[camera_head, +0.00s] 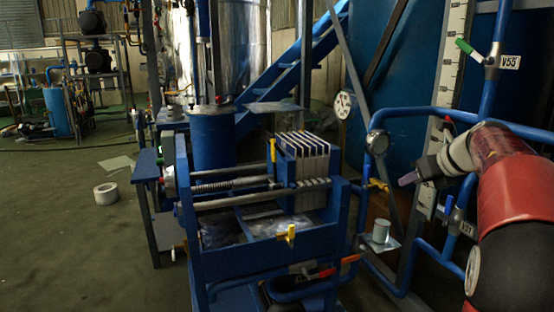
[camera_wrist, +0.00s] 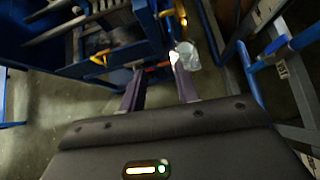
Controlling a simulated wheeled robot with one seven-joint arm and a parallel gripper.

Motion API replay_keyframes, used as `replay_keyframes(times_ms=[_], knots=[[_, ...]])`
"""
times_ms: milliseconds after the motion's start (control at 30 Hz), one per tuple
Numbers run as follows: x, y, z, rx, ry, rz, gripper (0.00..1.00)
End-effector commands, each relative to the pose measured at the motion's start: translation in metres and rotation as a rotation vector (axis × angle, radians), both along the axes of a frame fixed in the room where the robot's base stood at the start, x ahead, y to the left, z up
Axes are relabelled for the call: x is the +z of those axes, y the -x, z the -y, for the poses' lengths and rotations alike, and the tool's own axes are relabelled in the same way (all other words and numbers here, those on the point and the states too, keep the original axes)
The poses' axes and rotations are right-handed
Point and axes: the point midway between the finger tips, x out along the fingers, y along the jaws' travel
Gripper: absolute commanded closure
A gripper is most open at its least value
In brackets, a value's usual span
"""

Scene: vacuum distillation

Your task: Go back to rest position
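My gripper (camera_head: 408,179) is at the right of the head view, at the end of my red and black arm. It points left, toward the blue pipes, and hangs in the air. In the wrist view my gripper (camera_wrist: 156,66) shows two dark fingers with a clear gap between them. It is open, and nothing shows between the fingers. The right fingertip is brightly lit in that view. In the head view the fingers look small and partly merge, so their gap is hard to see there.
A blue filter press (camera_head: 270,262) with plates stands left of my gripper. Blue pipes (camera_head: 425,112) with valves and a gauge (camera_head: 378,143) surround the arm. A grey cup (camera_head: 381,231) stands on a small plate below. Open floor (camera_head: 80,240) lies at the left.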

Motion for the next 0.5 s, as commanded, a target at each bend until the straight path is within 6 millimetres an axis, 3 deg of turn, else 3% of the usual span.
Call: replay_keyframes(times_ms=[267,500], knots=[[0.038,-0.007,-0.028,-0.122,-0.184,0.154,0.68],[0.087,-0.003,-0.051,-0.320,-0.486,0.327,0.68]])
